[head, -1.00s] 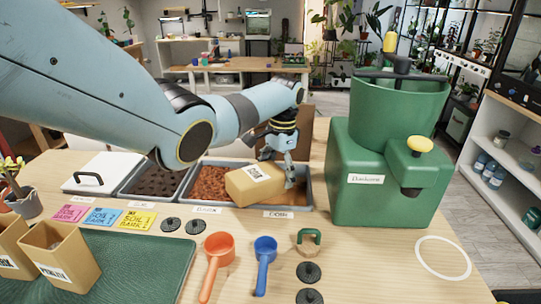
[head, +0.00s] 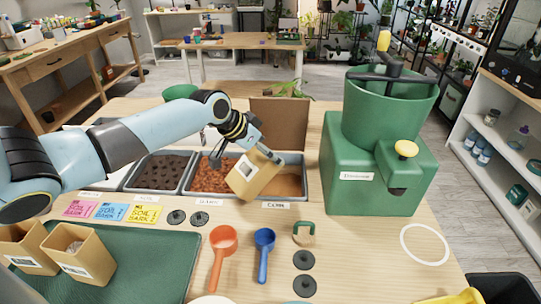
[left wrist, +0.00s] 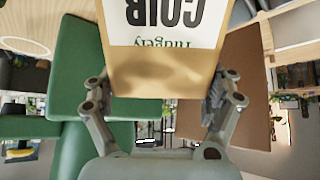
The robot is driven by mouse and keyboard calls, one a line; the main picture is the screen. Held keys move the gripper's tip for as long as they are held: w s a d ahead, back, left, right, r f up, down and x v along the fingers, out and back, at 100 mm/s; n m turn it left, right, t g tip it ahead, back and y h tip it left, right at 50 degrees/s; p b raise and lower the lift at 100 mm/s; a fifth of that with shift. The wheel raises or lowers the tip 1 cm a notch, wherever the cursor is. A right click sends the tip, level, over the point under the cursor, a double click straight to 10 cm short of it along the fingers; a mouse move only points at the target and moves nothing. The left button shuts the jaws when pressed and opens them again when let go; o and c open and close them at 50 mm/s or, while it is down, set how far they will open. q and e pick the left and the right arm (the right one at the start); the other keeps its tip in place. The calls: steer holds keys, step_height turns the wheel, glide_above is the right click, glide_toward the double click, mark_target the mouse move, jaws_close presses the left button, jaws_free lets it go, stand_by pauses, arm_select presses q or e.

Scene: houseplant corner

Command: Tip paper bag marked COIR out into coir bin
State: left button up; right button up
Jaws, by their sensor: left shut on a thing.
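My left gripper (head: 264,154) is shut on the tan paper bag (head: 252,178), which is strongly tilted above the bins. In the left wrist view the bag (left wrist: 160,75) sits between the two fingers, its COIR label upside down. The coir bin (head: 303,172) is the rightmost grey bin, behind a small name card (head: 275,205). Brown material (head: 288,186) shows inside it. The bag overlaps the bin's left part in the head view; its mouth and any contents are hidden. My right gripper is not in view.
Left of the coir bin are bins of reddish bark (head: 208,180) and dark soil (head: 158,172). A green machine (head: 380,165) stands close on the right. Two paper bags (head: 85,258) stand on a green tray (head: 150,262); orange (head: 221,250) and blue (head: 264,252) scoops lie in front.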

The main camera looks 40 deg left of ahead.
arm_select(q)
steer(key=t+b, duration=0.1)
steer(key=b, duration=0.1)
steer(key=r+t+b, duration=0.1)
steer(key=t+b, duration=0.1)
steer(key=b, duration=0.1)
steer(key=s+t+h+b, duration=0.1)
steer(key=t+b, duration=0.1)
steer(key=shift+a+r+b, duration=0.15)
steer(key=shift+r+b, duration=0.15)
steer(key=shift+b, duration=0.1)
steer(key=t+b, duration=0.4)
steer(key=b, duration=0.7)
steer(key=shift+h+b, duration=0.3)
steer(key=shift+h, duration=0.1)
steer(key=shift+r+t+b, duration=0.1)
steer(key=shift+t+b, duration=0.4)
steer(key=shift+b, duration=0.05)
steer(key=shift+r, duration=0.1)
